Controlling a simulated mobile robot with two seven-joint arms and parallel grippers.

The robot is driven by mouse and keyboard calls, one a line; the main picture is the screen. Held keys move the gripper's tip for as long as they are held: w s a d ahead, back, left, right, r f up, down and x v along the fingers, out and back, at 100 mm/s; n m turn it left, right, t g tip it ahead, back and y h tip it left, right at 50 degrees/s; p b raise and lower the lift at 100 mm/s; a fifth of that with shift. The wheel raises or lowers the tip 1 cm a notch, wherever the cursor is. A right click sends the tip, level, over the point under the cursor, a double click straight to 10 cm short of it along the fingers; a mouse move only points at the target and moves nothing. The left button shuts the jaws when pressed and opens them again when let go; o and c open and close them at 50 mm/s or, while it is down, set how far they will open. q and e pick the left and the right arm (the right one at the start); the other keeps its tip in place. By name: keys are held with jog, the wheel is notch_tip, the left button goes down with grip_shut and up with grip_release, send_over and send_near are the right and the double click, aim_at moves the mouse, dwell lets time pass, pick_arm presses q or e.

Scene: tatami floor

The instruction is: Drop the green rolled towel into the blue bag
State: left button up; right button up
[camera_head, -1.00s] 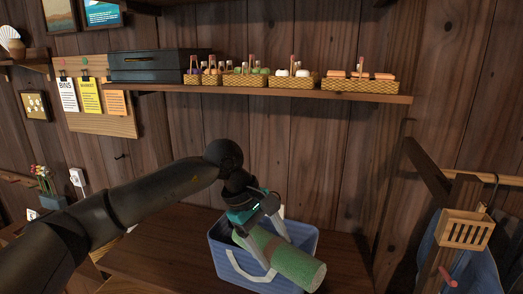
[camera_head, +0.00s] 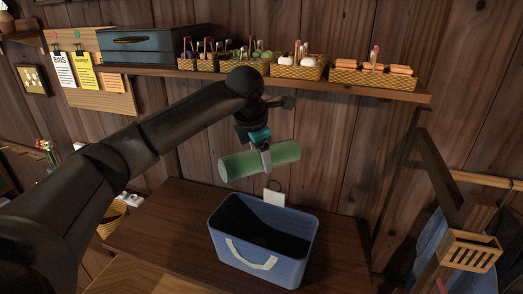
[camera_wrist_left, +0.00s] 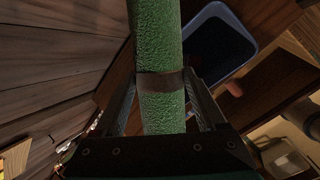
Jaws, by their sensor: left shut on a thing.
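The green rolled towel (camera_head: 243,164) has a brown band around its middle and hangs roughly level above the bag. My left gripper (camera_head: 266,158) is shut on it near the band. In the left wrist view the towel (camera_wrist_left: 161,111) lies between the two fingers. The blue bag (camera_head: 228,230) stands upright and open on the brown wooden surface, with a pale handle on its front and a white tag at its back rim. Its visible inside is dark and looks empty. The bag's rim also shows in the left wrist view (camera_wrist_left: 247,35). My right gripper is not in view.
A wall shelf (camera_head: 300,83) with several wicker baskets (camera_head: 375,77) and a dark blue box (camera_head: 150,45) is behind and above my left gripper. A wooden rack (camera_head: 470,250) stands at the right. The wooden surface (camera_head: 165,225) left of the bag is clear.

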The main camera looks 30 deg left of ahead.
aim_at(261, 171)
pick_arm(q)
notch_tip(261, 171, down, 5)
jog(key=b, duration=0.3)
jog(key=shift+r, duration=0.1)
jog(key=o, duration=1.4)
jog(key=b+v, duration=0.1)
jog(key=v, duration=1.4)
